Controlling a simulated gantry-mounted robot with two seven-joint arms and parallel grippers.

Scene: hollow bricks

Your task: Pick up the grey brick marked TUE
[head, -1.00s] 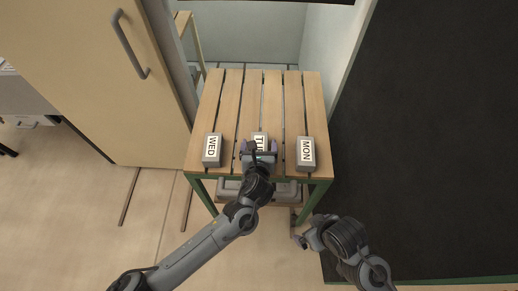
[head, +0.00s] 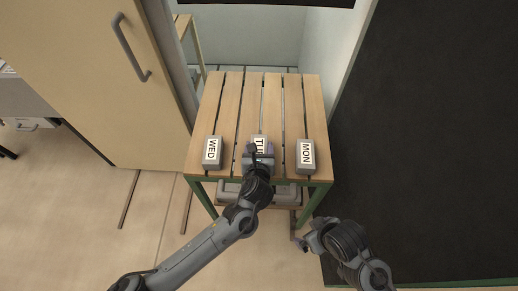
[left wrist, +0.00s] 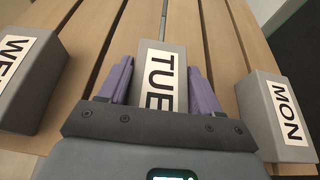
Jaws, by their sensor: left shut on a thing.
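The grey brick marked TUE (head: 260,141) sits on the slatted wooden table, between two other grey bricks. It also shows in the left wrist view (left wrist: 160,72), with its white label facing up. My left gripper (head: 258,153) is shut on this brick, with one purple finger on each side of it. The near end of the brick is hidden by the gripper body. My right gripper (head: 299,241) is off the table's front right corner, low and away from the bricks; its fingers are too small to read.
A grey brick marked WED (head: 212,152) stands to the left and one marked MON (head: 306,155) to the right, both apart from the gripper. The table slats (head: 230,100) behind the bricks are clear. A cabinet door (head: 110,80) stands at the left.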

